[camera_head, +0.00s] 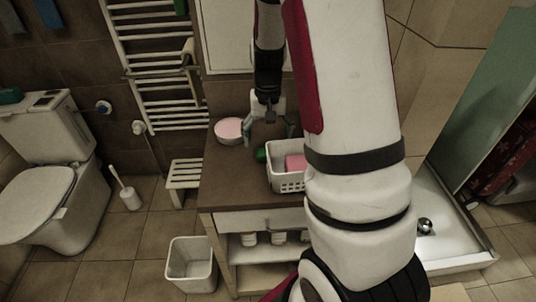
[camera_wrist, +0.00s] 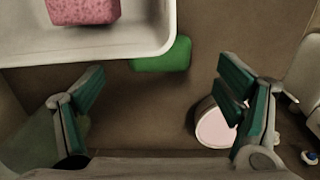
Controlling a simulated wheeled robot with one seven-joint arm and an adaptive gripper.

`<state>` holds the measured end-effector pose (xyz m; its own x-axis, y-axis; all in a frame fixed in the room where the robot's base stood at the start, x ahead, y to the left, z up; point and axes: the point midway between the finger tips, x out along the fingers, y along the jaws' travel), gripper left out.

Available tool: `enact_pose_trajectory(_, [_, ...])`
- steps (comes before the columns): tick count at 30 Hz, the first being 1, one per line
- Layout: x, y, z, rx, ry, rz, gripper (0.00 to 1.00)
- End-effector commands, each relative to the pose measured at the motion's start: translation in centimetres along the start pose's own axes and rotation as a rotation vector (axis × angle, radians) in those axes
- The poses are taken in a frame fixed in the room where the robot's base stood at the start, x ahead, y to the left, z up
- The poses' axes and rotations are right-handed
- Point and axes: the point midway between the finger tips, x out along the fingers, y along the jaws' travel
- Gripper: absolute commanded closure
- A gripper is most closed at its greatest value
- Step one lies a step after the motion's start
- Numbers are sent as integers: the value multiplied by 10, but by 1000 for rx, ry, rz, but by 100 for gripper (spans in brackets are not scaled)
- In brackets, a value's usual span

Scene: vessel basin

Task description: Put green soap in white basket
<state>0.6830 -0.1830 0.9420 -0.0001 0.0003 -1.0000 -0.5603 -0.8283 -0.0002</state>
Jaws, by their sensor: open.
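The green soap (camera_wrist: 164,55) lies on the brown counter right beside the white basket, partly hidden by the basket's rim in the wrist view. In the head view the soap (camera_head: 261,155) shows as a small green shape left of the basket. The white basket (camera_head: 291,181) stands on the counter, and its rim (camera_wrist: 115,56) crosses the top left of the wrist view. A pink block (camera_head: 295,163) is inside it. My gripper (camera_head: 270,126) is open and empty above the counter, behind the soap. Its green-padded fingers (camera_wrist: 160,100) are spread wide.
A round bowl with pink contents (camera_head: 229,130) stands at the counter's back left, near one finger in the wrist view (camera_wrist: 216,126). The counter's front left (camera_head: 228,180) is clear. My arm hides the counter's right side. A bin (camera_head: 191,264) stands on the floor.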

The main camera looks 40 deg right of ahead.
Motion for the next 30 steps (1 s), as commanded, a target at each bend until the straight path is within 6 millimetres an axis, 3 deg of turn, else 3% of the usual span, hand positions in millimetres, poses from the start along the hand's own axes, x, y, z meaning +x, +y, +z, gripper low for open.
enact_pose_trajectory(11, [47, 1, -4, -1, -2, 1, 14])
enact_pose_trajectory(20, [51, 1, -4, -1, 0, 0, 14])
enact_pose_trajectory(27, [51, 1, -4, -1, 0, 1, 66])
enact_pose_trajectory(30, [51, 1, -4, -1, 0, 0, 71])
